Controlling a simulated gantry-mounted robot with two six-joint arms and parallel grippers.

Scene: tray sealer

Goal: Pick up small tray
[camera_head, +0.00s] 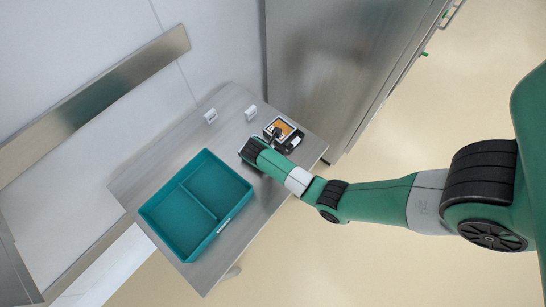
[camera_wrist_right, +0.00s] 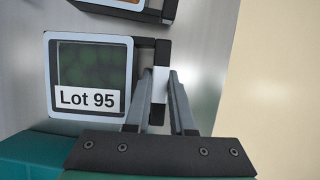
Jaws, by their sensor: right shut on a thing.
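A small square tray (camera_wrist_right: 62,95) with a pale rim, a dark green filling and a "Lot 95" label shows in the right wrist view. A dark bar joins its right side to a black and white upright piece. My right gripper (camera_wrist_right: 161,78) has its two fingers closed around that piece, beside the tray. In the head view my right gripper (camera_head: 272,142) is at the table's right side, and its wrist hides much of what it holds. Another small tray (camera_head: 281,127) with orange contents sits just beyond it. My left gripper is in neither view.
A large teal tray (camera_head: 212,243) with a divider and open compartments lies on the metal table (camera_head: 140,185), left of my right gripper. Two small white blocks (camera_head: 210,116) stand toward the back. A steel cabinet (camera_head: 335,60) rises behind the table.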

